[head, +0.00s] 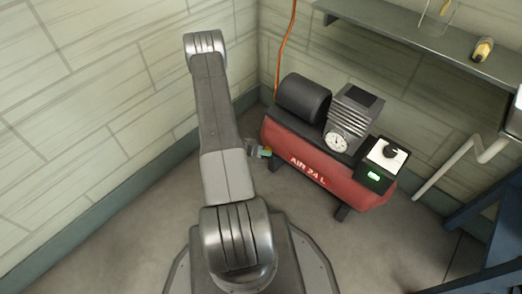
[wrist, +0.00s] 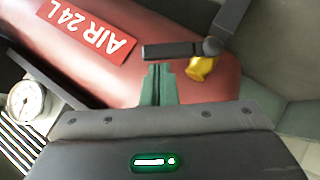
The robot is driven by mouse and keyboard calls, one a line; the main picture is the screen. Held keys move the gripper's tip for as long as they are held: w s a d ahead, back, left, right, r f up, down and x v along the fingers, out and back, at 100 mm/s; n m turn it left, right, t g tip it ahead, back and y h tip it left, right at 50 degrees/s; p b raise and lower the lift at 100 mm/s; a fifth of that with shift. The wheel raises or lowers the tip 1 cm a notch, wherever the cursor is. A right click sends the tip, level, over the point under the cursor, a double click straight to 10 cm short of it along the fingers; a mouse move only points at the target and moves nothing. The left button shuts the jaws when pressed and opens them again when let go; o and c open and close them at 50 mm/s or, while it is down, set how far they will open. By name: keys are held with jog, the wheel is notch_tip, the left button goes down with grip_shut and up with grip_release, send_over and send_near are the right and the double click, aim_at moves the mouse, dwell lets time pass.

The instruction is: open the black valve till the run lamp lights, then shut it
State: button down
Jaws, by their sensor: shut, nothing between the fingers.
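The black valve (wrist: 180,50) shows in the wrist view as a flat black lever reaching left from a round pivot. Its brass body (wrist: 203,68) sits below the pivot, against the red tank (wrist: 195,85). My gripper (wrist: 160,67) has its green fingers shut and empty, tips just below the lever's middle; I cannot tell whether they touch it. In the head view my gripper (head: 266,152) is by the left end of the tank (head: 310,160), and the valve is too small to make out.
The compressor carries a black motor (head: 303,97), a finned pump (head: 352,110) and a round gauge (head: 337,142). A black knob (head: 390,151) tops the switch box. Walls close in behind and left. A shelf (head: 440,42) hangs above right. A blue frame (head: 490,235) stands right.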

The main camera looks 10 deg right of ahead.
jog(key=shift+s, duration=0.1)
dwell(0.5)
jog(key=shift+s+d+f+m+t+y, duration=0.6)
jog(key=shift+s+d+f+t+y, duration=0.15)
jog(key=shift+s, duration=0.1)
jog(key=shift+s+d+f+b, duration=0.3)
jog(key=shift+s+f+b, duration=0.15)
jog(key=shift+f, duration=0.35)
jog(key=shift+s, duration=0.1)
